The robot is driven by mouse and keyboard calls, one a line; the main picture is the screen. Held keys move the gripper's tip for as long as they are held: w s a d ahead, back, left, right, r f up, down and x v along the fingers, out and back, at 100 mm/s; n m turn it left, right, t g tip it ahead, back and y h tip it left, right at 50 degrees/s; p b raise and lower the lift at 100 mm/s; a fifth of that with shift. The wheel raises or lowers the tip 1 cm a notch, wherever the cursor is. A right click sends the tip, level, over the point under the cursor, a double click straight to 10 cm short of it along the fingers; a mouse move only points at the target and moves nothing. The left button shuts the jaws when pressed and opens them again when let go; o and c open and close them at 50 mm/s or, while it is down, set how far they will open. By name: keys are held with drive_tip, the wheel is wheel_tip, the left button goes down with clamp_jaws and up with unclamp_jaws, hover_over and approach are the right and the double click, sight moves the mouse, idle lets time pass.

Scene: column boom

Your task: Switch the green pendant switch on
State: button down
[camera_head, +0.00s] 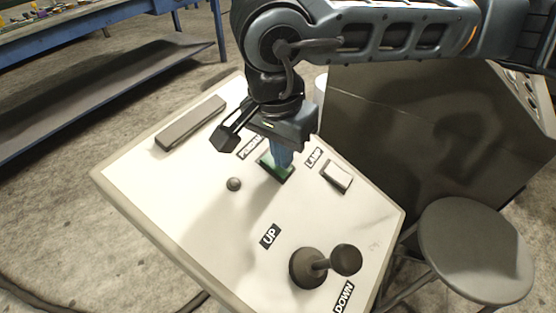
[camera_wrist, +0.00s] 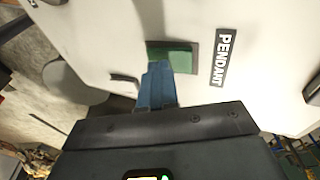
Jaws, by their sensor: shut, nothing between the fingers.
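The green pendant switch (camera_head: 283,173) sits on the tilted pale panel (camera_head: 170,212), beside the PENDANT label (camera_head: 250,148). In the wrist view the switch (camera_wrist: 181,57) shows just beyond my fingertips, next to the PENDANT label (camera_wrist: 221,57). My gripper (camera_head: 281,160) points down at the switch with its blue fingers shut and empty. In the wrist view the fingertips (camera_wrist: 158,68) overlap the near edge of the switch. I cannot tell whether they touch it. The fingers hide part of the switch, and its on or off position is unclear.
A white LAMP rocker (camera_head: 337,177) sits right of the switch. A lever with a round knob (camera_head: 346,259) rises between the UP and DOWN labels. A small round knob (camera_head: 234,184) and a grey bar (camera_head: 190,122) are to the left. A round stool (camera_head: 474,250) stands at the right.

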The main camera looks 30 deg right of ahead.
idle(0.3)
wheel_tip(320, 180, up, 7)
drive_tip(key=p, duration=0.1)
drive_tip(key=shift+p, duration=0.35)
idle(0.3)
drive_tip(key=shift+f, duration=0.15)
idle(0.4)
